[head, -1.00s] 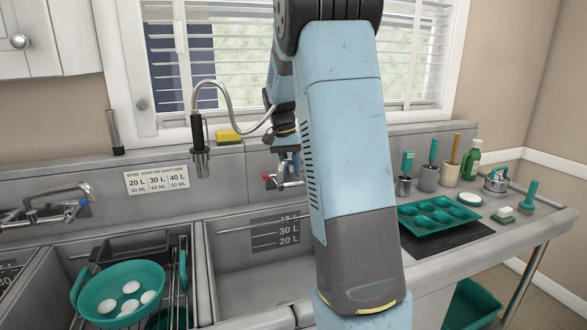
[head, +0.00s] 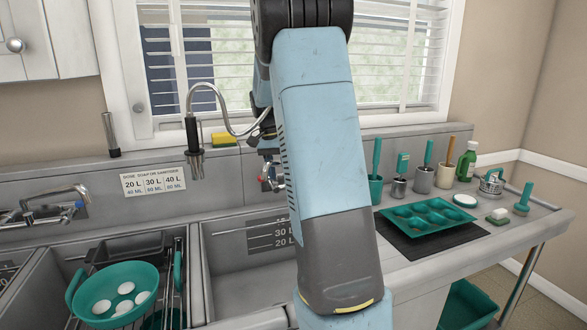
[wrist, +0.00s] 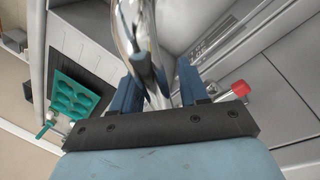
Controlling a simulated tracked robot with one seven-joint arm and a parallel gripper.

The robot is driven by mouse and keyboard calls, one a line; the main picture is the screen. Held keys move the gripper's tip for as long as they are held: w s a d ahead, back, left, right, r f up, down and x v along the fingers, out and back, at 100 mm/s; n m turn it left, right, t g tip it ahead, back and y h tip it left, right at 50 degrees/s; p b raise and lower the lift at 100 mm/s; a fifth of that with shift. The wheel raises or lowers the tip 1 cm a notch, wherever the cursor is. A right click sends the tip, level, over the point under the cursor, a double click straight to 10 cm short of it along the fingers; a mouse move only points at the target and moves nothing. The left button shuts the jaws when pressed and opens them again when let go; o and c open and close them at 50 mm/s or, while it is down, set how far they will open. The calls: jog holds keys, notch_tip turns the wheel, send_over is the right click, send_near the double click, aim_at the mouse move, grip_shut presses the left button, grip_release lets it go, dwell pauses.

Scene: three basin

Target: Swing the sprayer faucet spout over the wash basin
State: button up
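The sprayer faucet stands at the back of the sink. Its sprayer head (head: 193,145) hangs from a curved chrome hose (head: 232,128) in the head view. In the wrist view a chrome spout (wrist: 143,45) passes between the two blue fingers of my gripper (wrist: 160,88). The fingers are apart on either side of the spout, close to it; whether they press on it is unclear. A red knob (wrist: 241,88) sits right of the fingers. A basin (head: 240,290) with litre marks lies below.
A teal colander (head: 88,312) with white eggs sits on a rack in the left basin. Another faucet (head: 62,198) is on the left wall. A teal muffin tray (head: 425,232), cups and brushes stand on the right counter. A yellow sponge (head: 223,139) lies on the back ledge.

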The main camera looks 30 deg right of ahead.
jog(key=r, duration=0.4)
jog(key=w+a+r, duration=0.1)
jog(key=r, duration=0.4)
jog(key=w+r, duration=0.1)
jog(key=r, duration=0.3)
jog(key=shift+w+a+r, duration=0.1)
jog(key=shift+a+r, duration=0.1)
jog(key=shift+r, duration=0.05)
dwell(0.4)
